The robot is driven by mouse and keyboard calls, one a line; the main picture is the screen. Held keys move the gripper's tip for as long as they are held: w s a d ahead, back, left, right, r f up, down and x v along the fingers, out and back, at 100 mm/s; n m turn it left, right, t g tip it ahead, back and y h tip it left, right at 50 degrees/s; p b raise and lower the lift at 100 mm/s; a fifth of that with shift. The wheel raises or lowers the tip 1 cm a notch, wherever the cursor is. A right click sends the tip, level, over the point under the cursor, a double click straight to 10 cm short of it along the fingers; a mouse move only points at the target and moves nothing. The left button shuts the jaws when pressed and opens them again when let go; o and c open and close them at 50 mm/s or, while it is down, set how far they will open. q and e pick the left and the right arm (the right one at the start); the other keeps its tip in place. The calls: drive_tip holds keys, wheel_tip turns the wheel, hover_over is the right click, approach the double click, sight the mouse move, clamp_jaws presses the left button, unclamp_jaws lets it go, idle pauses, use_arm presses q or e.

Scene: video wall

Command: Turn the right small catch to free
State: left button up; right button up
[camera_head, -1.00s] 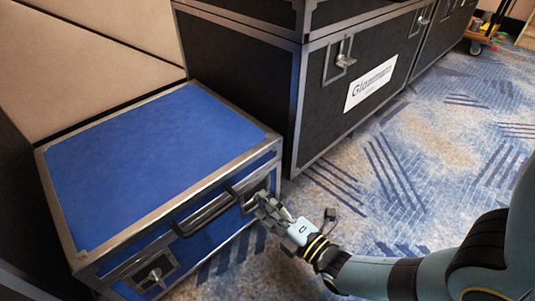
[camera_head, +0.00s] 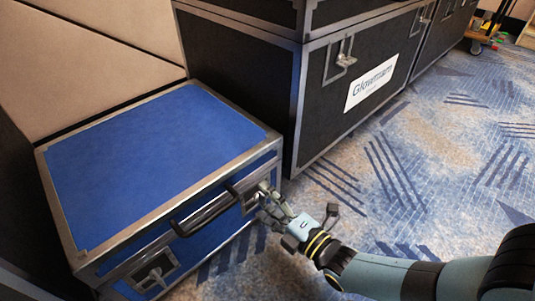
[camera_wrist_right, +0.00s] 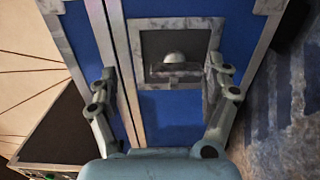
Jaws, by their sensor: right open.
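A blue flight case (camera_head: 150,155) with metal edges stands at the left. Its right small catch (camera_head: 262,187) sits in a recessed metal dish on the front face, partly covered by my right gripper (camera_head: 269,205). In the right wrist view the catch (camera_wrist_right: 174,66) shows as a rounded metal knob with a flat piece across its dish. My left gripper is not in view.
The case's left catch (camera_head: 155,276) and a dark handle (camera_head: 205,214) are on the same face. A large black case (camera_head: 345,90) with its own catch (camera_head: 345,60) stands close behind. Patterned carpet (camera_head: 420,170) lies open to the right.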

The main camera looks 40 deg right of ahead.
wheel_tip(320, 180, up, 8)
drive_tip(key=shift+w+r, duration=0.15)
drive_tip(key=shift+r, duration=0.05)
drive_tip(key=shift+f, duration=0.1)
idle(0.5)
